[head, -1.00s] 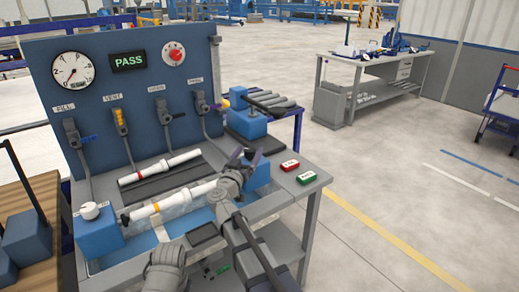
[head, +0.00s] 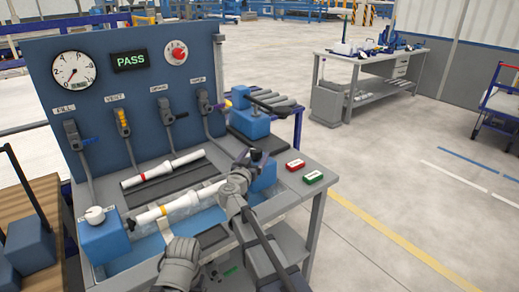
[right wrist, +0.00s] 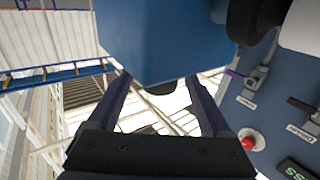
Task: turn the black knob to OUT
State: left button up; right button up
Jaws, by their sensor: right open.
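The black knob (head: 256,155) sits on top of the right blue end block (head: 264,176) of the test bench. My right gripper (head: 249,158) is at this block, with its open fingers around or beside the knob; the head view is too small to tell. In the right wrist view the blue block (right wrist: 165,40) fills the top middle. A small dark part, likely the knob (right wrist: 160,88), shows under its edge between the spread fingers (right wrist: 160,100). Most of it is hidden, and its OUT marking cannot be read.
A white pipe (head: 180,207) lies between the left block (head: 100,240) and the right block. Another pipe (head: 160,170) lies behind it. The back panel (head: 110,95) reads PASS.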

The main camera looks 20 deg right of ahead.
aim_at(259, 148)
jog(key=x, duration=0.5)
grip_shut()
dwell(0.6)
